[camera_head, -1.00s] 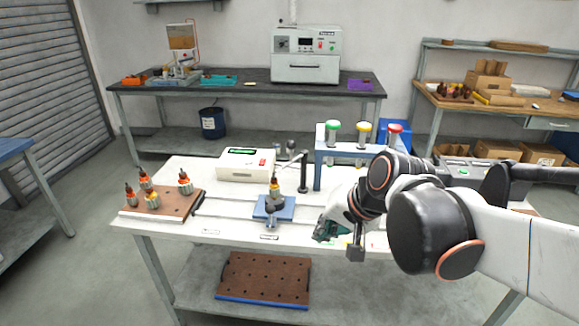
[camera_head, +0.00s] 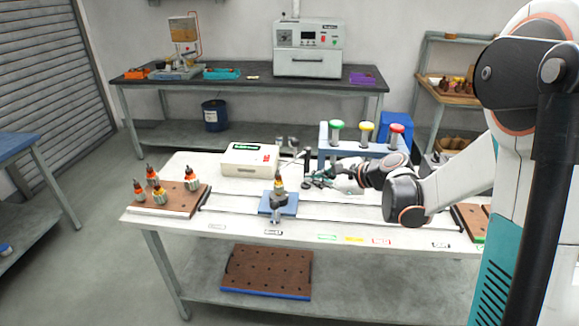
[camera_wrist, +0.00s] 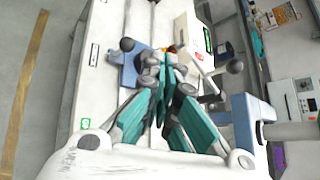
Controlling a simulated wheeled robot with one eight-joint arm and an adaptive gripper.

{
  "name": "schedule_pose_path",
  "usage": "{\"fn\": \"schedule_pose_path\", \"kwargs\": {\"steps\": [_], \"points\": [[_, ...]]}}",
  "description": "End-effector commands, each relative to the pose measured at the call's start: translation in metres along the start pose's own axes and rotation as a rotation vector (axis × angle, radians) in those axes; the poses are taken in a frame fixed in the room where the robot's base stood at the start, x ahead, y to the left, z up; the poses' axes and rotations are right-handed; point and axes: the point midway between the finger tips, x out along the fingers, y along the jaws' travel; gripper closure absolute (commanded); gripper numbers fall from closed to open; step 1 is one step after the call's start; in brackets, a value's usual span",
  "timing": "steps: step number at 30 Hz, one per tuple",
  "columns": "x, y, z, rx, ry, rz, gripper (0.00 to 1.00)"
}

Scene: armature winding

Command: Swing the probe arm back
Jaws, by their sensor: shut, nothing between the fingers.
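The probe arm (camera_head: 292,159) is a thin light bar beside a dark upright post (camera_head: 307,162), behind the blue fixture (camera_head: 287,209). In the wrist view the bar (camera_wrist: 207,76) shows right of my fingers, with a dark round knob (camera_wrist: 235,66) near it. An armature (camera_head: 279,186) with an orange band stands upright in the fixture; in the wrist view my fingers mostly hide it. My gripper (camera_head: 316,182) has teal fingers, shut and empty, just in front of the post and right of the armature. I cannot tell whether it touches the bar.
A white tester box (camera_head: 250,160) stands behind the fixture. A brown board (camera_head: 172,197) with several armatures is at left.

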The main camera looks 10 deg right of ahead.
Motion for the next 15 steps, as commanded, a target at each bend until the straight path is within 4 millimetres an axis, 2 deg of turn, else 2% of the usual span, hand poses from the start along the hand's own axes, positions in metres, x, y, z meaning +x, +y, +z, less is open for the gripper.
{"fn": "schedule_pose_path", "kwargs": {"steps": [6,15], "points": [[0.01,-0.027,-0.037,0.286,-0.104,-0.077,1.0],[0.013,-0.044,-0.077,0.581,-0.238,-0.138,1.0]]}}
